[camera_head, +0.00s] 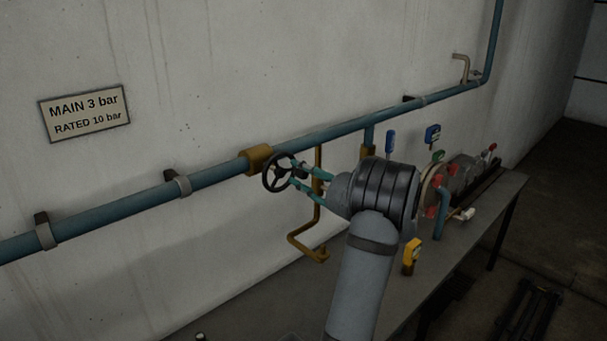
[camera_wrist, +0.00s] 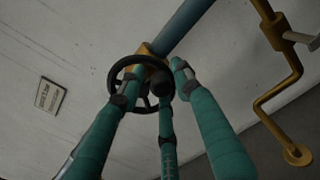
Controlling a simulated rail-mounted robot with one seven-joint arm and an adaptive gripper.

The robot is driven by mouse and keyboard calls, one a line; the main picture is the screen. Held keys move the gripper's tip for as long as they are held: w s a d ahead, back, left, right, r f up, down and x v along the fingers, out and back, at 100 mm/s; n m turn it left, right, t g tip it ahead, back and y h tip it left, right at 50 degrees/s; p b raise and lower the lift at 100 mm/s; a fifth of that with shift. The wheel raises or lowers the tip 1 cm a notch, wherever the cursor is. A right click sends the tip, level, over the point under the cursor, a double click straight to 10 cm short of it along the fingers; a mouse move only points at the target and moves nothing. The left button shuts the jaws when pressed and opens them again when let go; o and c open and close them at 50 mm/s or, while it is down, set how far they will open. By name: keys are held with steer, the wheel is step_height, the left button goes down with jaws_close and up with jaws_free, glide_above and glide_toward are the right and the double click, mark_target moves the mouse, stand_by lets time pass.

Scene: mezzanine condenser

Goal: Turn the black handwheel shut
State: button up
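The black handwheel (camera_head: 266,172) sits on a brass valve body on the blue wall pipe. In the wrist view its rim (camera_wrist: 113,77) shows ahead, with the fingers partly covering it. My gripper (camera_head: 293,171) is at the wheel's right side in the head view, its teal fingers pointing at it. In the wrist view my gripper (camera_wrist: 156,80) has its fingers spread, with clear gaps between them. The left fingertip overlaps the rim, one dark tip lies in front of the wheel near the hub, and the right tip is just outside the rim. I cannot tell whether they touch it.
The blue pipe (camera_head: 220,174) runs along the wall. A bent brass pipe (camera_head: 294,240) hangs below it, close to my gripper. A grey bench (camera_head: 480,225) carries equipment with small coloured valves. A sign (camera_head: 86,113) reads "MAIN 3 bar, RATED 10 bar".

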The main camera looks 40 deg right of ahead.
jaws_close()
stand_by(0.3)
steer(key=shift+f+m+p, duration=0.25)
steer(key=shift+m+p, duration=0.15)
steer(key=shift+m, duration=0.4)
steer(key=shift+o, duration=0.8)
jaws_free()
steer(key=shift+o, duration=0.4)
steer(key=shift+s, duration=0.1)
steer(key=s, duration=1.2)
steer(key=shift+d, duration=0.4)
steer(key=shift+w, duration=0.1)
